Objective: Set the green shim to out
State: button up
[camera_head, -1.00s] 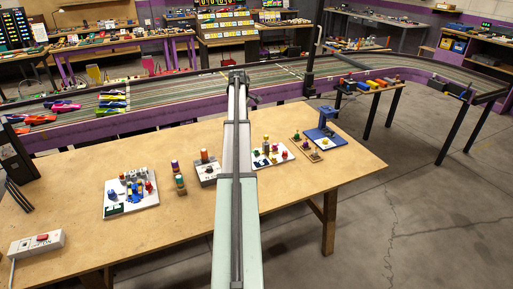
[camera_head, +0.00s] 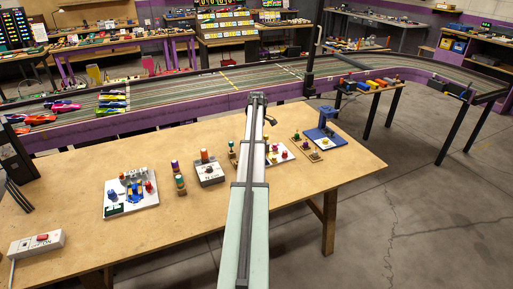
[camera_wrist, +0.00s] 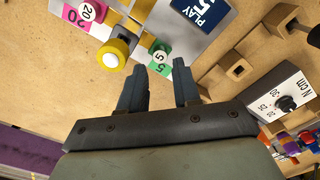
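The green shim (camera_wrist: 161,59), a small block marked 5, shows in the wrist view on a grey and white fixture (camera_wrist: 205,42) with a blue PLAY label. My gripper (camera_wrist: 157,75) is open, its two dark fingers apart. The shim appears near the gap between the fingertips, and nothing is visibly held. I cannot tell the height gap to the shim. A yellow knob with a white top (camera_wrist: 113,54) stands left of the shim. In the head view the shim cannot be made out.
In the wrist view, wooden blocks (camera_wrist: 237,69) and a white box with an N cm dial (camera_wrist: 287,98) lie right of the fingers. In the head view, the wooden table (camera_head: 90,235) holds several boards and a blue stand (camera_head: 325,131).

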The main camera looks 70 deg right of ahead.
jog(key=shift+f, duration=2.25)
grip_shut()
